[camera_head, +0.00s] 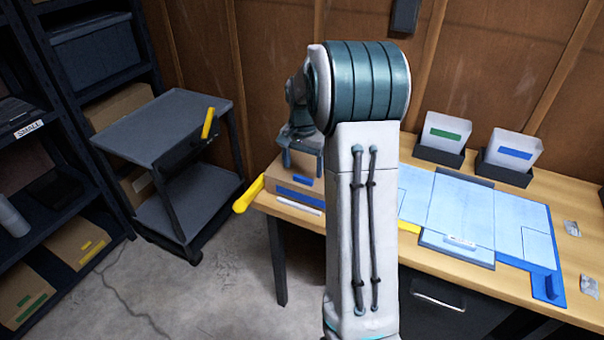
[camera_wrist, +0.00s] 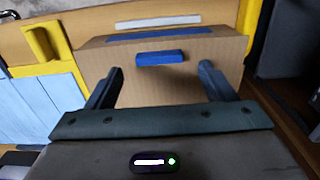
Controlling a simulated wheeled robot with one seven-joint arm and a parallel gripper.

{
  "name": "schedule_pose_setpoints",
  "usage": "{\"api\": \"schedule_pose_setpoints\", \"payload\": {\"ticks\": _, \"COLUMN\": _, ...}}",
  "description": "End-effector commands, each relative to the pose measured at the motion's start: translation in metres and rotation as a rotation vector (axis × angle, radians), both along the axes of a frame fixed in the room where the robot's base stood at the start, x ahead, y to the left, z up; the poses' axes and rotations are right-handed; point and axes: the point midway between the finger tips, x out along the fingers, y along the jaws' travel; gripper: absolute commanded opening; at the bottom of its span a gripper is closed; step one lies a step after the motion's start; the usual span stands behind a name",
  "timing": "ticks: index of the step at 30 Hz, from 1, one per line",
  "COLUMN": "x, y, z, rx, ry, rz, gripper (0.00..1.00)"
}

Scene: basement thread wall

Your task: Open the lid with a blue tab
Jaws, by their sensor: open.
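A cardboard box (camera_head: 275,176) stands on the left end of the wooden bench. Its lid (camera_wrist: 100,65) fills the middle of the wrist view and looks shut. The small blue tab (camera_wrist: 160,57) sits on the lid near the box's front side; it also shows in the head view (camera_head: 304,178). A blue strip (camera_wrist: 145,35) marks the front of the box. My gripper (camera_head: 303,160) is above the box, pointing down. In the wrist view my open gripper (camera_wrist: 160,70) has one finger on each side of the tab, apart from it. Contact with the lid cannot be told.
A grey cart (camera_head: 180,120) stands left. A yellow edge piece (camera_head: 248,195) juts from the bench's left corner.

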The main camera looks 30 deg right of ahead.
Motion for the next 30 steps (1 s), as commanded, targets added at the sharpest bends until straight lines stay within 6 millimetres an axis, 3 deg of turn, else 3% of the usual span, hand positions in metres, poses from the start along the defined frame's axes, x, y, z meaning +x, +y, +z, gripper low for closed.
{"api": "schedule_pose_setpoints", "payload": {"ticks": 7, "x": 0.0, "y": 0.0, "z": -0.032, "rx": 0.0, "ry": 0.001, "rz": 0.001, "gripper": 0.76}}
{"api": "schedule_pose_setpoints", "payload": {"ticks": 18, "x": 0.0, "y": 0.0, "z": -0.037, "rx": -0.001, "ry": -0.001, "rz": 0.001, "gripper": 0.76}}
{"api": "schedule_pose_setpoints", "payload": {"ticks": 20, "x": 0.0, "y": 0.0, "z": -0.037, "rx": -0.001, "ry": -0.001, "rz": 0.0, "gripper": 0.62}}
{"api": "schedule_pose_setpoints", "payload": {"ticks": 25, "x": 0.0, "y": 0.0, "z": -0.037, "rx": 0.0, "ry": -0.001, "rz": 0.0, "gripper": 0.15}}
{"api": "schedule_pose_setpoints", "payload": {"ticks": 30, "x": 0.0, "y": -0.001, "z": -0.034, "rx": 0.004, "ry": 0.002, "rz": -0.002, "gripper": 0.13}}
